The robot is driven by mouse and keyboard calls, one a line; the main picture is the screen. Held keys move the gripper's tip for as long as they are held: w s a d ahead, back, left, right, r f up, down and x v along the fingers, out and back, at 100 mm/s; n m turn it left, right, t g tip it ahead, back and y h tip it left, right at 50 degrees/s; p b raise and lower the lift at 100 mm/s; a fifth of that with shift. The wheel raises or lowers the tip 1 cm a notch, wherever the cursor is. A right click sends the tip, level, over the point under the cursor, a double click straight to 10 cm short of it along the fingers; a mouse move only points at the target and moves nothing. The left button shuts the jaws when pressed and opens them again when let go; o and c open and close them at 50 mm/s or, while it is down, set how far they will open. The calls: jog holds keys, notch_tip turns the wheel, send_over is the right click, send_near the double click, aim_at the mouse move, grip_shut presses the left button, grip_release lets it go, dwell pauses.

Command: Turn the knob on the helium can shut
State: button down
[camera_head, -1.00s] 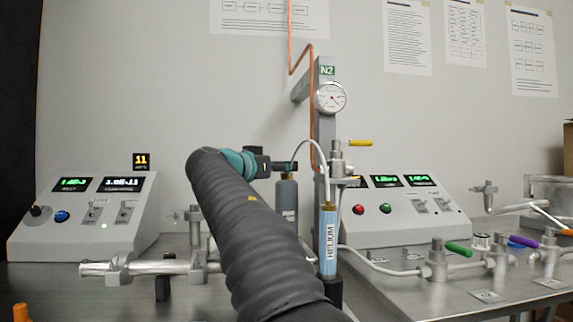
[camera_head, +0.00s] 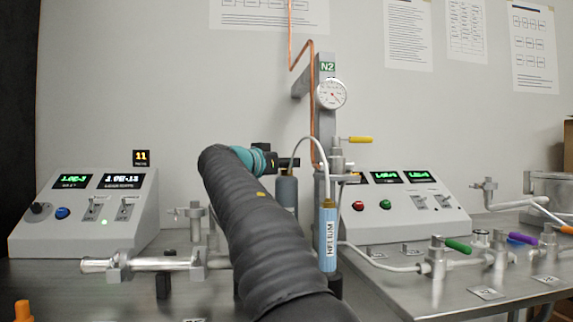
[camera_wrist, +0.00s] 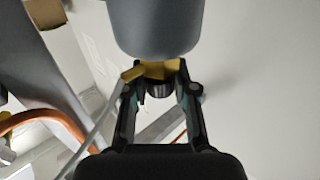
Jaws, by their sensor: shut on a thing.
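A light blue cylinder (camera_head: 328,248) with the label HELIUM stands upright right of my arm. A grey can (camera_head: 288,191) stands behind it to the left, partly hidden by my arm. A pale hose arches from near the grey can's top toward the blue cylinder. My gripper (camera_head: 288,162) is at the grey can's top. In the wrist view the grey can (camera_wrist: 155,25) fills the top, with a yellow-gold knob (camera_wrist: 153,69) at its end. My gripper (camera_wrist: 160,88) is shut on this knob, one finger on each side. I cannot read any label on the grey can.
A grey post with a gauge (camera_head: 331,94) and yellow-handled valve (camera_head: 353,140) rises just right of my gripper. Control boxes stand left (camera_head: 85,225) and right (camera_head: 400,215). Metal piping (camera_head: 155,264) lies low left; valves with green (camera_head: 457,246) and purple (camera_head: 522,238) handles stand right.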

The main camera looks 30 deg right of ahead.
jog(key=shift+s+f+n+t+y+b, duration=0.1)
jog(key=shift+f+n+t+y+b, duration=0.25)
jog(key=shift+t+b, duration=0.5)
jog(key=shift+r+n+t+y+b, duration=0.3)
jog(key=shift+n+t+y+b, duration=0.55)
jog(key=shift+n+t, duration=0.15)
jog(key=c, duration=0.9)
grip_release()
jog(key=v, duration=1.2)
jog(key=shift+a, duration=0.1)
